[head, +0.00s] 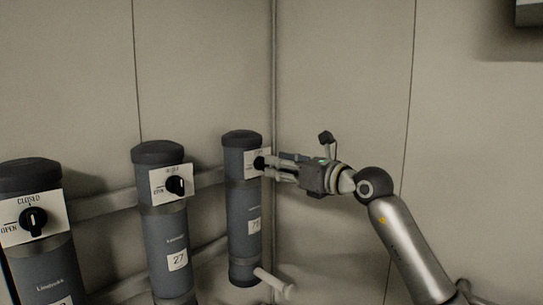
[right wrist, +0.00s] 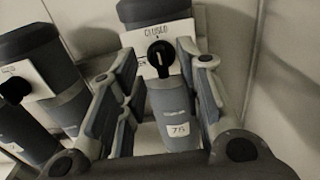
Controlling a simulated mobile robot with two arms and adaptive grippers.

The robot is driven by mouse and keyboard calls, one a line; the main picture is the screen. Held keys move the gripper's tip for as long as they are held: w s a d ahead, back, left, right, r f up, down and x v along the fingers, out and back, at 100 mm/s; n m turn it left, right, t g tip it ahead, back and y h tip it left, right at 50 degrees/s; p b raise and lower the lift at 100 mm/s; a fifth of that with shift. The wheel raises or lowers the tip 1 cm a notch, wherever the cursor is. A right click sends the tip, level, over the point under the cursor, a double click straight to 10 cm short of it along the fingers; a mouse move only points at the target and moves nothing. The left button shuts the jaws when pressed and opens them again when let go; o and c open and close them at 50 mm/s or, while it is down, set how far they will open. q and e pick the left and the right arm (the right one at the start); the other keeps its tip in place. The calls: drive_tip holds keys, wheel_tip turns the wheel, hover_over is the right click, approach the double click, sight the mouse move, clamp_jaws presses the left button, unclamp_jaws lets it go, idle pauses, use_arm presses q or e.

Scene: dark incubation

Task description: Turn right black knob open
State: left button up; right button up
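The right black knob (head: 260,163) sits on a white plate on the rightmost grey cylinder (head: 243,210). In the right wrist view the knob (right wrist: 160,54) shows below the word CLOSED, with its pale mark pointing up toward that word. My right gripper (head: 272,164) comes in from the right, with its fingertips close to the knob. In the right wrist view the gripper (right wrist: 165,75) is open, one finger on each side of the plate, and the knob lies between them. Whether a finger touches it I cannot tell. My left gripper is not in view.
A middle cylinder with a black knob (head: 176,185) and a left cylinder with a black knob (head: 33,221) stand to the left. A pale handle (head: 275,283) sticks out below the right cylinder. Walls close in behind; the right side is free.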

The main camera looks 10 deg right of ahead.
sight(263, 164)
drive_tip(key=shift+p+x, duration=0.35)
drive_tip(key=shift+x, duration=1.25)
clamp_jaws()
